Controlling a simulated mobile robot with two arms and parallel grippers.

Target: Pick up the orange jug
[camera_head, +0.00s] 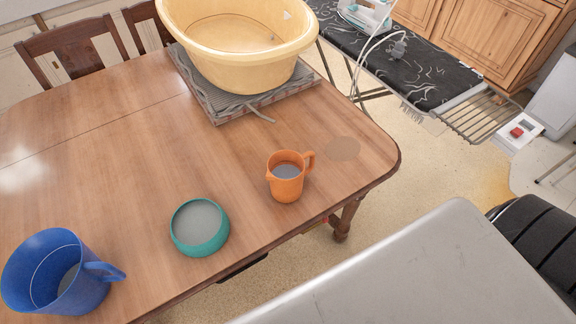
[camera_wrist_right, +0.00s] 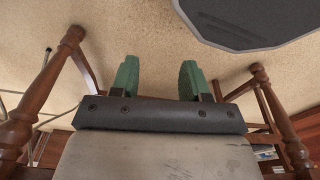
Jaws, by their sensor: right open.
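The orange jug (camera_head: 286,177) stands upright on the wooden table (camera_head: 120,130), near the table's right front edge. Its handle points right and its spout points left. My right gripper (camera_wrist_right: 158,80) shows only in the right wrist view. Its two green fingers are spread apart with nothing between them, above the floor. The jug is not in the right wrist view. My left gripper is in neither view.
A teal bowl (camera_head: 200,228) and a blue jug (camera_head: 62,272) stand left of the orange jug. A yellow basin (camera_head: 240,45) sits on a folded grey cloth (camera_head: 222,108) behind. An ironing board (camera_head: 420,65) stands at the back right. Wooden furniture legs (camera_wrist_right: 40,90) flank the gripper.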

